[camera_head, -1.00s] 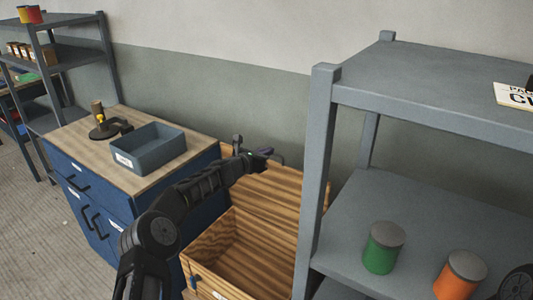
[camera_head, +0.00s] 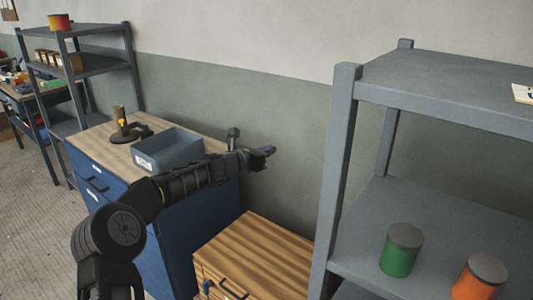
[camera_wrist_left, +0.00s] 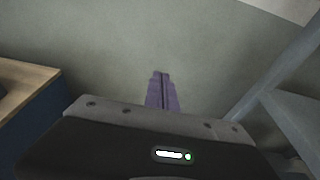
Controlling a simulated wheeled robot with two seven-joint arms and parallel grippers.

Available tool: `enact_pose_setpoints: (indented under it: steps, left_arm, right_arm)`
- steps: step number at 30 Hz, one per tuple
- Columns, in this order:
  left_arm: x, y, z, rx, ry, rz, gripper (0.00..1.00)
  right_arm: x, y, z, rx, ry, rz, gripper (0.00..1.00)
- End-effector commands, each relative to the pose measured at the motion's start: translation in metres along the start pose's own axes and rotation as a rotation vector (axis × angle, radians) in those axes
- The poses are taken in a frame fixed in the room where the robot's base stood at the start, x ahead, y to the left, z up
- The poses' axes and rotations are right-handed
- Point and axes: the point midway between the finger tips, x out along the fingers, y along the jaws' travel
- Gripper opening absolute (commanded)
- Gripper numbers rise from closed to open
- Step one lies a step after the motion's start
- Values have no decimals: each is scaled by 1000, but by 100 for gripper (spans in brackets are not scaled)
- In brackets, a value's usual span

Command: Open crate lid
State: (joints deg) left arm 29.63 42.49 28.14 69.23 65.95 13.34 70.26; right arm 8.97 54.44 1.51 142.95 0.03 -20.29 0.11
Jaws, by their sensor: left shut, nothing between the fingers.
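The wooden crate (camera_head: 208,274) stands on the floor between the blue cabinet and the grey shelf. Its striped lid (camera_head: 258,255) lies flat over the top, so the inside is hidden. A dark handle (camera_head: 233,290) and a small blue latch show on its front, partly cut off by the picture's lower edge. My left gripper (camera_head: 267,151) is shut and empty, in the air above and behind the crate, clear of the lid. Its purple fingers (camera_wrist_left: 162,91) show together in the left wrist view against the wall. My right gripper is not in view.
The blue cabinet (camera_head: 190,225) left of the crate carries a grey bin (camera_head: 167,151) and a black-based tool (camera_head: 128,128). The grey shelf (camera_head: 340,170) at right holds a green can (camera_head: 401,250) and an orange can (camera_head: 480,279). A wall is behind.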

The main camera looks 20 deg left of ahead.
Motion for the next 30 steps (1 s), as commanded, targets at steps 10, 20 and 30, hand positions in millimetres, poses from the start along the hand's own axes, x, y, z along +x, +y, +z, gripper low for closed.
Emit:
enact_pose_setpoints:
  steps: [10,20,30]
  left_arm:
    - [-8,0,6,-1,2,0,0]
    - [-8,0,6,21,2,1,0]
    - [-9,-26,-119,692,258,-44,0]
  right_arm:
    - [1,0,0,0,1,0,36]
    - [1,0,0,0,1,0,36]
    - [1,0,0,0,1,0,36]
